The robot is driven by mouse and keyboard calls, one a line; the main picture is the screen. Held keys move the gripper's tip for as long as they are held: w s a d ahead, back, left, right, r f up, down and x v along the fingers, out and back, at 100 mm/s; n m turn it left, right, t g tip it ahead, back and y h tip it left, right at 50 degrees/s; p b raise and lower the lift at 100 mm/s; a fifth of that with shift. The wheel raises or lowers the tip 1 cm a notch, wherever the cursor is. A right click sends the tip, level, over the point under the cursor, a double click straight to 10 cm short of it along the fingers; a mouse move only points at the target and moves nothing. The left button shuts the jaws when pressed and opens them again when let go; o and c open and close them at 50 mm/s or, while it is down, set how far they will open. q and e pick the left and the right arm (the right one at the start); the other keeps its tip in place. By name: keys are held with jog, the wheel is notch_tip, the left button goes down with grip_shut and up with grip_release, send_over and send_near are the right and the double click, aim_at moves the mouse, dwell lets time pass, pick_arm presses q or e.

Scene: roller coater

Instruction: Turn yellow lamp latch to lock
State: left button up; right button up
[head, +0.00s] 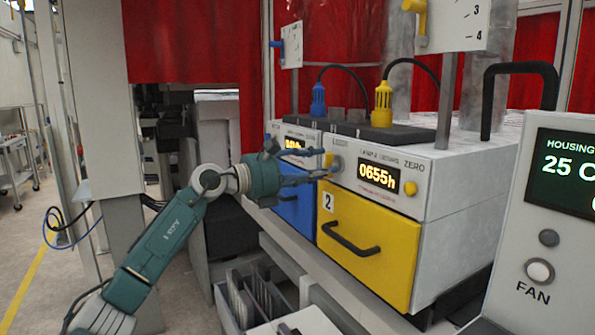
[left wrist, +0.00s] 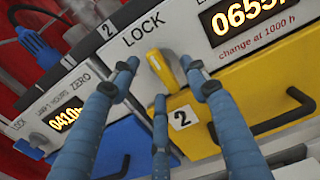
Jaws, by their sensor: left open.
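The yellow lamp latch (left wrist: 161,70) is a small lever on the white front panel, just above the yellow drawer marked 2. Its long side runs roughly up and down the panel. The printed LOCK label (left wrist: 143,29) is beside its upper end. In the head view the latch (head: 328,160) shows small, beside my left gripper's fingertips. My left gripper (head: 307,163) is open, its blue-grey fingers pointing at the panel. In the left wrist view its fingertips (left wrist: 158,78) are spread around the latch, one on each side and one below. Contact cannot be told. My right gripper is not in view.
The yellow drawer (head: 372,245) has a black handle that sticks out. A blue drawer (head: 296,205) is to its left. A lit hour display (head: 379,178) and a yellow knob (head: 410,188) are right of the latch. The fan housing (head: 550,220) stands at the right.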

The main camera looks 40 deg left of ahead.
pick_arm(q)
jog(key=v, duration=1.1)
jog(key=shift+a+f, duration=0.1)
jog(key=shift+f, duration=0.05)
dwell(0.5)
